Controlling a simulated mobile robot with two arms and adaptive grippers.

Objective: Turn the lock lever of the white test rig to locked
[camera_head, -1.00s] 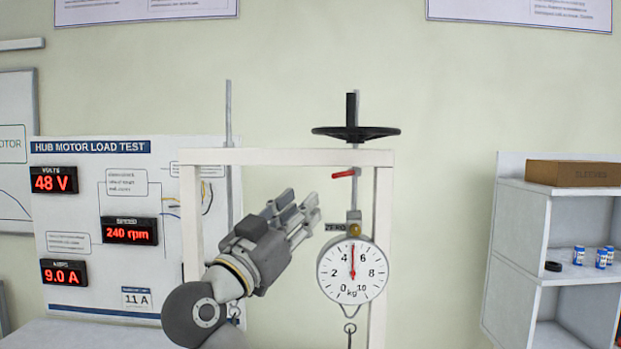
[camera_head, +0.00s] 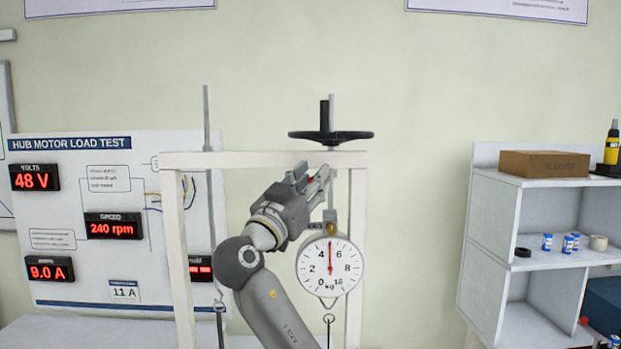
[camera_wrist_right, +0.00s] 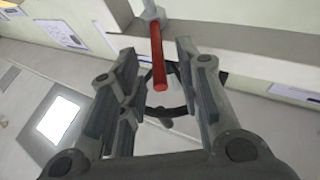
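The white test rig (camera_head: 250,160) is an upright frame with a black handwheel (camera_head: 348,135) above its top bar. The red lock lever (camera_wrist_right: 156,45) sits on the rod below the wheel. In the head view my right gripper hides most of it, leaving only a small bit of red. My right gripper (camera_head: 316,172) is at the lever, just under the top bar. In the right wrist view its fingers (camera_wrist_right: 160,65) are open, with the lever between them and a gap on both sides. My left gripper is not in view.
A round dial scale (camera_head: 330,285) hangs just below my right gripper, its needle pointing straight up. A display board (camera_head: 90,270) with red readouts stands at the left. A white shelf (camera_head: 490,235) with a cardboard box (camera_head: 544,164) stands at the right.

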